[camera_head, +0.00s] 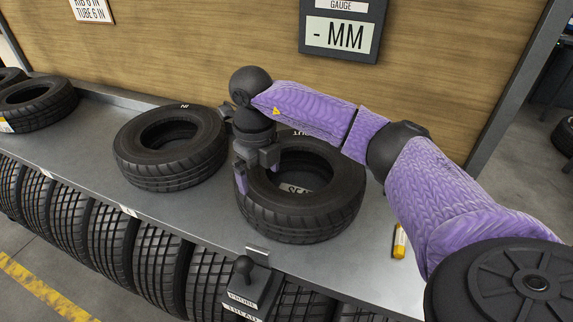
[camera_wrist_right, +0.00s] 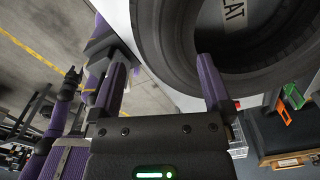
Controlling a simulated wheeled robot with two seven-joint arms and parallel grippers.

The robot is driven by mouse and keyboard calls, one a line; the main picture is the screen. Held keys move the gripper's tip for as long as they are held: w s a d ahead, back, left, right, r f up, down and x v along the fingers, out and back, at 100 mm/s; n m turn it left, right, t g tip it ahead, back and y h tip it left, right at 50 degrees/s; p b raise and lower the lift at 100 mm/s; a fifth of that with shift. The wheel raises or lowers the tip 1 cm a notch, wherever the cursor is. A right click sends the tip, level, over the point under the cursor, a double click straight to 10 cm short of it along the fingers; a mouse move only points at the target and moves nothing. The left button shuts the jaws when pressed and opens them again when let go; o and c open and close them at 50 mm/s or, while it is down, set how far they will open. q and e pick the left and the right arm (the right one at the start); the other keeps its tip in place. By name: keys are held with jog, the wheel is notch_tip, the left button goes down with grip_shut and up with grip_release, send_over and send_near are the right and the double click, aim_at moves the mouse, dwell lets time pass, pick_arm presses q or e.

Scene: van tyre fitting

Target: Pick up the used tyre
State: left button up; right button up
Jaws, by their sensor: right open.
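A black tyre (camera_head: 300,215) lies flat on the grey bench below an OUT mark, with a SEAT label in its hole. A second tyre (camera_head: 170,160) lies to its left by an IN mark. No marking I can read says which is used. My right gripper (camera_head: 257,170) is open at the left side of the OUT tyre, one finger by its outer edge, the other over the hole side. In the right wrist view the tyre wall (camera_wrist_right: 172,50) shows between and beyond the fingers (camera_wrist_right: 163,80); contact is unclear. Part of my left arm (camera_wrist_right: 55,130) shows there, its jaws too small to judge.
A tyre with a yellow label (camera_head: 35,105) lies at the far left. A yellow and white stick (camera_head: 399,243) lies right of the OUT tyre. A black-knobbed probe holder (camera_head: 243,285) sits at the bench front. Several tyres (camera_head: 105,235) are racked below. A wooden wall panel (camera_head: 215,55) stands behind.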

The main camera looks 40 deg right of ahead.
aim_at(260, 194)
notch_tip(260, 194, down, 9)
jog(key=shift+s+a+r+b, duration=0.1)
jog(key=shift+s+b, duration=0.05)
jog(key=shift+b, duration=1.05)
jog(key=c, duration=0.7)
grip_shut()
pick_arm(q)
jog(key=shift+s+a+f+g, duration=0.2)
jog(key=shift+s+f+g, duration=0.1)
jog(key=shift+s+f, duration=0.75)
pick_arm(e)
jog(key=shift+r, duration=0.1)
